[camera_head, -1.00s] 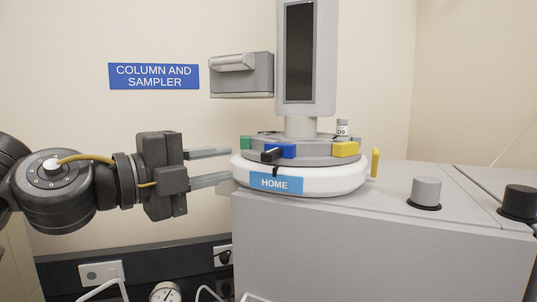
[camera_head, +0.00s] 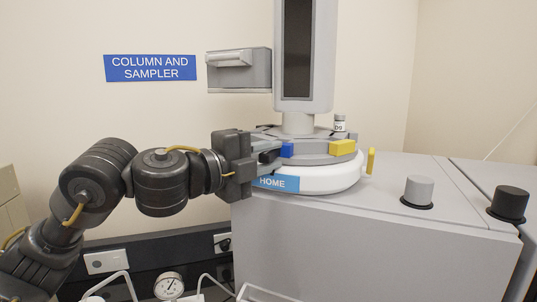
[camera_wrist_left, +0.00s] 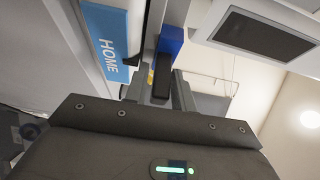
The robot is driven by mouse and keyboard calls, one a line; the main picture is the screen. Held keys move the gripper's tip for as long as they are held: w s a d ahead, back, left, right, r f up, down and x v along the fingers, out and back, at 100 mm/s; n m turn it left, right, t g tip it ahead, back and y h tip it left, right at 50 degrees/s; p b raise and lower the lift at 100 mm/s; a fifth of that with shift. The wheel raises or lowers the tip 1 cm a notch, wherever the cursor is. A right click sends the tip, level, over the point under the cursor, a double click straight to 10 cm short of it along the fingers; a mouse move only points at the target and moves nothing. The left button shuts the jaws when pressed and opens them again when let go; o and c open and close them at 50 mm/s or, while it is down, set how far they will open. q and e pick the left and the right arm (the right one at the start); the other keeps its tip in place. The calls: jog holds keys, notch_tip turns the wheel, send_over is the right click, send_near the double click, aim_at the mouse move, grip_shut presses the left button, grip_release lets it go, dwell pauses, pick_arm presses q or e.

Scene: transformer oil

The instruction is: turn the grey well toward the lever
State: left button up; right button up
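The grey turntable (camera_head: 312,159) sits on a white round base with a blue HOME label (camera_head: 276,183). Its rim shows a blue block (camera_head: 287,150) and a yellow block (camera_head: 342,148). I cannot make out a separate grey well. A small upright yellow tab (camera_head: 371,160) stands at the base's right side and may be the lever. My left gripper (camera_head: 266,158) is at the turntable's left front. In the left wrist view its open fingers (camera_wrist_left: 160,74) straddle a black handle (camera_wrist_left: 160,88) beside the blue block, with gaps visible. My right gripper is out of view.
A grey column (camera_head: 303,60) rises above the turntable, with a grey box (camera_head: 239,69) at its left. A small vial (camera_head: 340,123) stands on the turntable. A grey knob (camera_head: 419,190) and a black knob (camera_head: 509,203) stand on the cabinet top (camera_head: 390,180).

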pick_arm(q)
jog(key=shift+c, duration=0.3)
grip_shut()
jog(key=shift+a, duration=0.1)
